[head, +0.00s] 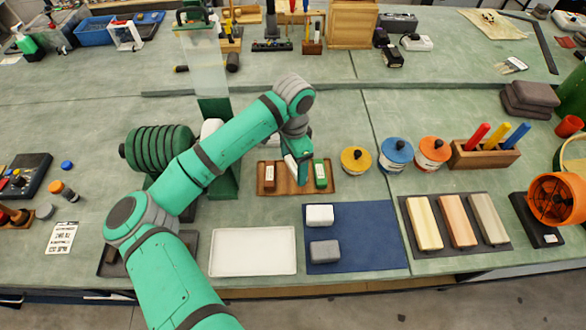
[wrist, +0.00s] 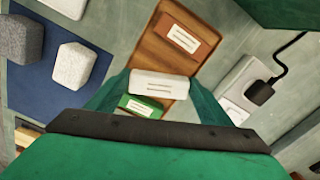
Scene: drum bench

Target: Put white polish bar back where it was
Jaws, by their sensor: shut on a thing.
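The white polish bar (wrist: 158,85) is between my gripper's fingers (wrist: 158,88) in the wrist view, its labelled face towards the camera. It shows over the wooden tray (wrist: 150,55), between a red-brown bar (wrist: 182,38) and a green bar (wrist: 140,106). Whether it touches the tray I cannot tell. In the head view my gripper (head: 299,173) is shut over the middle of the tray (head: 264,190) and hides the white bar. The red-brown bar (head: 269,176) lies left of it and the green bar (head: 320,174) right.
Three round tins, yellow (head: 355,160), blue (head: 395,153) and orange (head: 433,154), stand right of the tray. A blue mat (head: 365,235) with a white block (head: 320,215) and a grey block (head: 325,250) lies in front. A green buffing drum (head: 158,150) stands left.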

